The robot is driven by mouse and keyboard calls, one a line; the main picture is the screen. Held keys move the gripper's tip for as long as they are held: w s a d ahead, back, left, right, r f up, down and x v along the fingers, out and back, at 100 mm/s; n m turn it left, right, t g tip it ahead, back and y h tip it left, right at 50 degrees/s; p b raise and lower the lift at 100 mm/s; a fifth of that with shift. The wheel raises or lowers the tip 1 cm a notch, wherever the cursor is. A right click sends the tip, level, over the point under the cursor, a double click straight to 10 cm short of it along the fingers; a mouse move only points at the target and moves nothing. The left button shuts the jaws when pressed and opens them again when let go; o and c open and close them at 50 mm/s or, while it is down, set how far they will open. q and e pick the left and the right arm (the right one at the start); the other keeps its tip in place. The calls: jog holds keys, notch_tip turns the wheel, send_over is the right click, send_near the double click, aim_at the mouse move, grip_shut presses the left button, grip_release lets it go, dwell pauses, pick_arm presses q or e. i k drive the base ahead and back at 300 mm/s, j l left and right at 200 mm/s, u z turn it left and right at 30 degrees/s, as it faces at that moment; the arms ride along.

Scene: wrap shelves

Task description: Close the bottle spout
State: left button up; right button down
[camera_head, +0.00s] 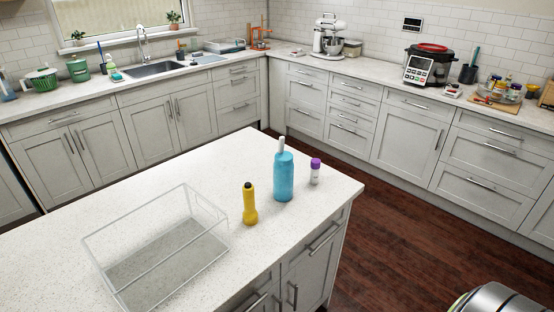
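A blue bottle (284,176) stands upright near the right end of the white island counter. A pale spout (281,145) sticks up from its top, tilted slightly to the left; the fine shape of the spout is too small to tell. Neither of my grippers shows in the head view, so nothing is seen touching the bottle.
A yellow flashlight-like object (250,206) stands left of the bottle, and a small purple-capped container (315,170) stands close on its right. A clear open bin (205,254) takes up the front left of the island counter (120,210). The counter behind the bottle is clear.

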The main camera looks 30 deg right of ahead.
aim_at(282, 144)
jog(key=z, duration=1.1)
